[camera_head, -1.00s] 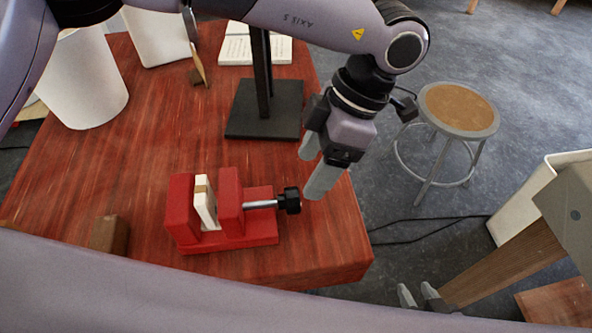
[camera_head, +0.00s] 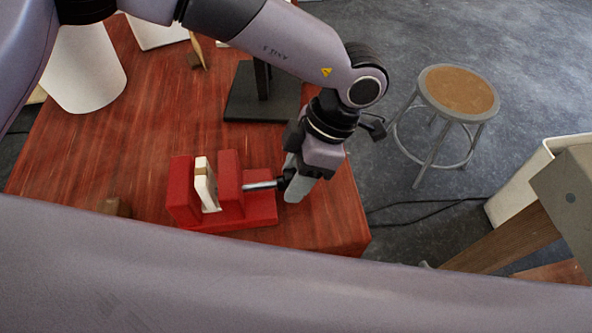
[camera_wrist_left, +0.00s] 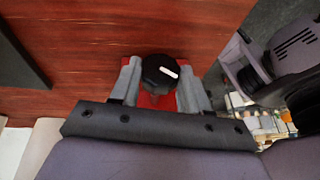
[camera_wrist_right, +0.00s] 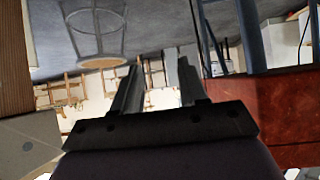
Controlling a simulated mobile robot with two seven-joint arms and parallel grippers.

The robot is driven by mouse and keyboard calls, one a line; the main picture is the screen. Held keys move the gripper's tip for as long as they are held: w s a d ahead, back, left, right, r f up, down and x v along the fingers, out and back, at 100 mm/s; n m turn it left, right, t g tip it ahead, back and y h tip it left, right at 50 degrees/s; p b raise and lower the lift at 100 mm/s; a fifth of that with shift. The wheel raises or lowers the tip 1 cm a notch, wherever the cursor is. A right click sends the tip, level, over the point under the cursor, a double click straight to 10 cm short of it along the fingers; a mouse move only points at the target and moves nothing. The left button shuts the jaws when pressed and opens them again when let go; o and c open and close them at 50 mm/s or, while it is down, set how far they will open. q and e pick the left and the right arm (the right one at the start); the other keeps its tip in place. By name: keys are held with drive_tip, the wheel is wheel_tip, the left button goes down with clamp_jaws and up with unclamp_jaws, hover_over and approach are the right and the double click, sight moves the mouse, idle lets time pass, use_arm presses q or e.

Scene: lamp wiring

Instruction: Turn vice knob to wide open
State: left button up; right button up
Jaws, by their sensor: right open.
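The red vice (camera_head: 233,209) stands near the front right of the red wooden table. A white piece (camera_head: 207,187) with a tan part sits between its jaws; I cannot tell if both jaws touch it. A metal screw (camera_head: 259,185) runs right from the vice to its black knob (camera_wrist_left: 161,71), which has a white mark. My left gripper (camera_wrist_left: 161,66) is open, with one finger on each side of the knob and small gaps showing. In the head view, the left gripper (camera_head: 296,180) mostly hides the knob. My right gripper (camera_wrist_right: 158,75) is open and empty, away from the table.
A black stand (camera_head: 262,100) is behind the vice. A stool (camera_head: 458,92) stands on the floor at right.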

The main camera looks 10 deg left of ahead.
use_arm(q)
drive_tip(key=shift+c, duration=0.2)
use_arm(e)
drive_tip(key=shift+f, duration=0.1)
use_arm(q)
drive_tip(key=t+b, duration=0.2)
drive_tip(key=b, duration=0.1)
drive_tip(key=t+y+b, duration=0.1)
drive_tip(key=shift+s+d+f+n+b, duration=0.1)
drive_tip(key=shift+s+f+n+b, duration=0.1)
drive_tip(key=shift+f+n+b, duration=0.15)
drive_tip(key=t+b, duration=0.2)
drive_tip(key=b, duration=0.2)
drive_tip(key=shift+s+r+n+y, duration=0.1)
drive_tip(key=shift+n+y, duration=0.15)
drive_tip(key=shift+y, duration=0.05)
drive_tip(key=shift+r+t+b, duration=0.1)
drive_tip(key=shift+t+b, duration=0.4)
drive_tip(key=shift+b, duration=0.05)
drive_tip(key=shift+s+r, duration=0.1)
drive_tip(key=shift+r, duration=0.05)
use_arm(e)
wheel_tip(320, 180, down, 7)
drive_tip(key=a, duration=0.1)
drive_tip(key=shift+w+a+f+y, duration=0.15)
drive_tip(key=shift+w+y, duration=0.15)
drive_tip(key=shift+w, duration=0.15)
use_arm(q)
drive_tip(key=o, duration=1)
